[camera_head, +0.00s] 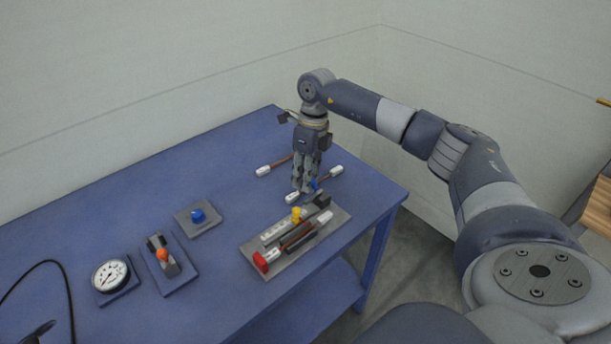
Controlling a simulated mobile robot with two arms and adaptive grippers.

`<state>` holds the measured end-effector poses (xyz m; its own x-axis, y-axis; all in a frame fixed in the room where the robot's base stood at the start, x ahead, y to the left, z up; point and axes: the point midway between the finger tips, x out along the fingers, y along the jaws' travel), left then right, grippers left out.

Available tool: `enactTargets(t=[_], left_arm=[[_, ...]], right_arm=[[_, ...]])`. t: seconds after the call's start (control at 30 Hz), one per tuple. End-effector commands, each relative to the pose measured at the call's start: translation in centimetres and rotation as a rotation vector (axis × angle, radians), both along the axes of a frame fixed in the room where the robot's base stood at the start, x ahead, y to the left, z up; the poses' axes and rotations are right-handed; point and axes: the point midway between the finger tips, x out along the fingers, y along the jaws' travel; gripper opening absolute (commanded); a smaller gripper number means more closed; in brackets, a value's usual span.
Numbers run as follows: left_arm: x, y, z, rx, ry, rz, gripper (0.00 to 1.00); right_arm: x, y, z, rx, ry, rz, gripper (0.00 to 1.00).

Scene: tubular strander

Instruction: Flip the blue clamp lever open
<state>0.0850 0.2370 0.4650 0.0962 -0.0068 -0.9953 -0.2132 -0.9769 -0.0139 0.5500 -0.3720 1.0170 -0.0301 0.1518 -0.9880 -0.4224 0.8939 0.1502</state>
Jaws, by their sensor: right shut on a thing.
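The blue clamp lever (314,184) shows as a small blue piece at the fingertips of my right gripper (304,187), partly hidden by them. It sits by the back edge of a grey fixture plate (335,222) on the blue table. My right gripper points straight down and is shut on this blue piece. How far the lever is tilted cannot be told. The fixture also carries a yellow knob (296,214), a red-ended part (261,261) and a dark block (322,201).
White-ended rods (263,170) lie behind the fixture. To the left on the blue table (130,215) are a blue knob (197,215) on a plate, an orange-knobbed device (162,255) and a dial gauge (110,274). A black cable (69,300) lies at lower left. The back left is clear.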

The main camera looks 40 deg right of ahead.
Motion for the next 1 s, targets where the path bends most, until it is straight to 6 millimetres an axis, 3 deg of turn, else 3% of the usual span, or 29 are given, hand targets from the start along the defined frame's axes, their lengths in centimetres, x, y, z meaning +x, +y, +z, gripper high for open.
enactTargets(t=[0.03,0.77,0.8,0.83,1.0], left_arm=[[0.02,-0.02,-0.11,0.000,0.000,0.000,0.40],[0.06,-0.04,-0.12,0.000,-0.001,0.000,0.40],[0.06,-0.04,-0.12,0.000,-0.001,0.000,0.40],[0.06,-0.04,-0.12,0.000,-0.001,0.000,0.40],[0.08,-0.06,-0.09,0.000,-0.001,0.000,0.40]], right_arm=[[-0.20,-0.27,-0.76,-0.010,0.007,0.001,0.00],[-0.30,-0.28,-0.85,-0.012,0.011,0.002,0.00],[-0.30,-0.28,-0.85,-0.012,0.011,0.002,0.29],[-0.31,-0.28,-0.85,-0.012,0.012,0.002,0.36],[-0.21,-0.21,-0.57,-0.008,0.008,0.001,0.39]])
